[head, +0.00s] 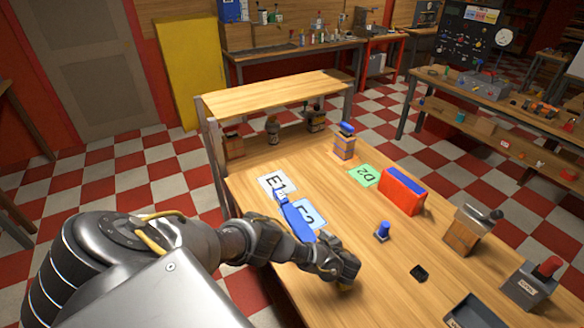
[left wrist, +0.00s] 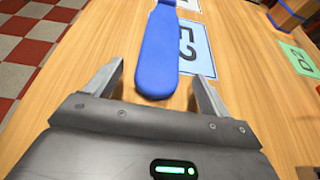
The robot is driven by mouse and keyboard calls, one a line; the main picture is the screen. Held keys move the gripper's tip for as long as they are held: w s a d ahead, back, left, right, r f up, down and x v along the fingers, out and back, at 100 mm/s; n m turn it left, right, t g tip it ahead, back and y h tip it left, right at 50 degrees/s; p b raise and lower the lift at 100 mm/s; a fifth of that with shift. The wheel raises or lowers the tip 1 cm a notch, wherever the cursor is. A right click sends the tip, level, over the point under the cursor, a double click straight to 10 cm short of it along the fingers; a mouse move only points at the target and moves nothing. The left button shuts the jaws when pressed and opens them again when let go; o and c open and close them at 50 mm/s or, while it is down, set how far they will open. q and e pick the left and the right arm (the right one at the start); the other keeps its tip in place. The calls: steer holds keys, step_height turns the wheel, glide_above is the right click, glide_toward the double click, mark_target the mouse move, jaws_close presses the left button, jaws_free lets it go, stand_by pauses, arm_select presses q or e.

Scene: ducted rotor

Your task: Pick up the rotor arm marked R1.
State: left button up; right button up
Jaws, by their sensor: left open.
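A long blue piece (head: 296,216) with rounded ends lies on the wooden table, partly over a pale blue card (head: 316,212). No R1 mark can be read on it. In the left wrist view the blue piece (left wrist: 158,55) runs away from me, its near end between my fingers, and the pale blue card (left wrist: 195,50) reads E2. My left gripper (head: 325,252) is at the piece's near end; in the wrist view the gripper (left wrist: 158,72) is open, with a finger on each side and visible gaps. My right gripper is not in view.
A white card E1 (head: 270,183) lies beyond the blue piece, and a green card D2 (head: 364,175) to the right. A red and blue block (head: 402,190), a small blue knob (head: 382,232) and a dark tray (head: 478,312) stand further right. Bare wood surrounds the knob.

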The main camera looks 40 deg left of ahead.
mark_target(305, 232)
arm_select(q)
steer(key=shift+w+a, duration=0.1)
steer(key=shift+a, duration=0.35)
steer(key=x, duration=0.4)
steer(key=shift+a+f, duration=0.1)
steer(key=shift+f, duration=0.1)
steer(key=shift+c, duration=1.2)
steer(key=c, duration=1)
steer(key=shift+r, duration=0.15)
steer(key=shift+c, duration=0.2)
